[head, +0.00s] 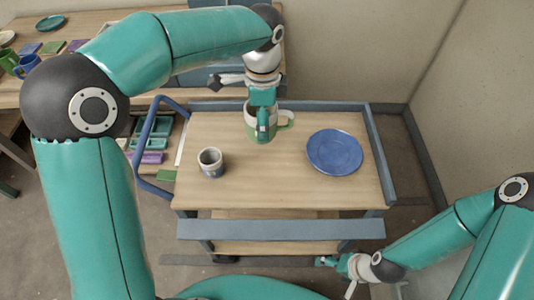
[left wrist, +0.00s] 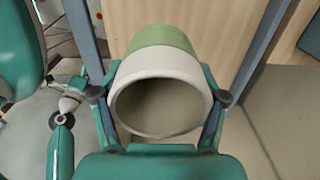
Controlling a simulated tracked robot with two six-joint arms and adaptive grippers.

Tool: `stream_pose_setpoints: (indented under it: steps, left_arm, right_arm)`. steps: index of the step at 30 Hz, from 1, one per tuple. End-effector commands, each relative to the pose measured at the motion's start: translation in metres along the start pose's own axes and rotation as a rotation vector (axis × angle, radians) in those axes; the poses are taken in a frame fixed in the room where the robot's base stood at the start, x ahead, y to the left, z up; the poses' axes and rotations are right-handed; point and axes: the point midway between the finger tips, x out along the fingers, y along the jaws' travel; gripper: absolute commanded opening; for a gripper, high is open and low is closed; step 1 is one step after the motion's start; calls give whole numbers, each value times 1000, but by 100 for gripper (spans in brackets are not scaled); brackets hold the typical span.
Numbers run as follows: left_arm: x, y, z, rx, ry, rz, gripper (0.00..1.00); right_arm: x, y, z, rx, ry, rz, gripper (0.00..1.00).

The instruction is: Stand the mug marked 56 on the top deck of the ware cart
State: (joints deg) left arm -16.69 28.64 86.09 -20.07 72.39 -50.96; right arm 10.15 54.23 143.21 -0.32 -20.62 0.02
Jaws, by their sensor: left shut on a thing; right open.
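My left gripper (head: 263,127) is shut on a green mug with a cream upper band (head: 251,122), with its handle to the right in the head view. The mug is over the back middle of the ware cart's wooden top deck (head: 240,185); I cannot tell whether it touches the deck. In the left wrist view the mug (left wrist: 162,65) sits between both fingers, its open rim towards the camera. No number is readable on it. My right gripper (head: 334,262) is open and empty, low in front of the cart's right side.
A blue plate (head: 335,152) lies on the deck's right side. A small grey-and-white cup (head: 210,162) stands at the left. The deck's front middle is clear. A blue handle (head: 143,150) rises at the cart's left; a wooden table (head: 60,90) with ware stands behind.

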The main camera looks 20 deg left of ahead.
Motion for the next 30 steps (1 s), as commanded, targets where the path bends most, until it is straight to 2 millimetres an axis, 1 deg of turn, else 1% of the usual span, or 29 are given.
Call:
stream_pose_setpoints:
  steps: [1,3,6,10,13,20,25,27,30]
  left_arm:
    - [16,1,4,-6,-2,6,6]
    - [35,1,6,-12,-3,6,6]
    - [62,1,7,-15,-3,6,6]
    - [90,0,8,-18,-2,3,6]
    - [103,0,8,-19,0,1,6]
    - [120,0,8,-19,-1,1,6]
    - [144,0,8,-20,0,2,6]
    - [151,0,8,-19,0,1,6]
    - [153,-1,8,-19,1,-1,6]
  right_arm:
    - [2,1,0,0,0,0,86]
    - [2,1,0,-1,0,0,86]
    - [3,1,0,-1,0,0,86]
    - [3,1,0,-1,1,0,86]
    - [3,1,0,-1,1,0,86]
    - [3,1,0,-1,1,0,86]
    - [3,1,0,-1,1,0,86]
    - [3,1,0,-1,1,0,86]
    - [3,1,0,-1,1,0,86]
